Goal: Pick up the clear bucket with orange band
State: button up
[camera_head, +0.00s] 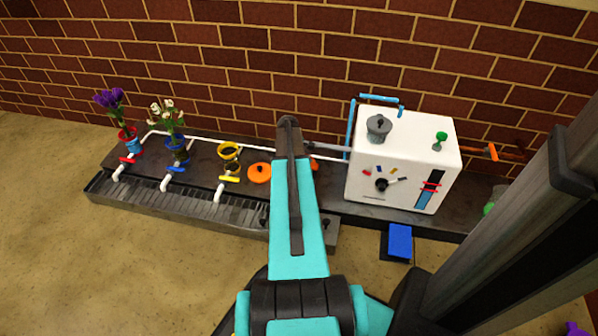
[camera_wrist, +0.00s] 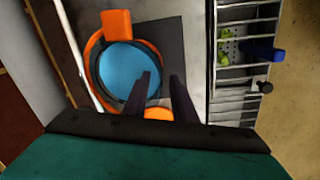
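The clear bucket with the orange band (camera_wrist: 88,50) shows in the wrist view as a round opening with an orange ring, a dark inner ring and a blue inside. An orange block (camera_wrist: 117,22) sits at its upper edge. My gripper (camera_wrist: 162,76) is open, its two dark fingers apart with nothing held between them. The left finger overlaps the bucket's right edge in the picture; I cannot tell whether they touch. In the head view my arm hides the gripper and most of this spot; a bit of orange shows right of the arm.
An orange disc (camera_head: 259,172) lies left of my arm. Further left stand a yellow-rimmed bucket (camera_head: 228,150) and two flower buckets, blue (camera_head: 178,142) and red (camera_head: 127,134). A white machine (camera_head: 400,160) stands to the right. A brick wall closes the back; a slatted grate (camera_head: 180,205) runs along the front.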

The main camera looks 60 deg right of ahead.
dwell(0.3)
grip_shut()
jog(key=shift+r, duration=0.1)
jog(key=shift+r, duration=0.1)
jog(key=shift+r+p, duration=0.55)
jog(key=shift+r, duration=0.1)
jog(key=s+a+p, duration=0.2)
jog(key=s+a, duration=0.2)
jog(key=a, duration=0.3)
jog(key=s+a+p, duration=0.2)
jog(key=s+a, duration=0.3)
jog(key=a, duration=0.3)
jog(key=shift+s+p, duration=0.3)
jog(key=shift+p, duration=0.05)
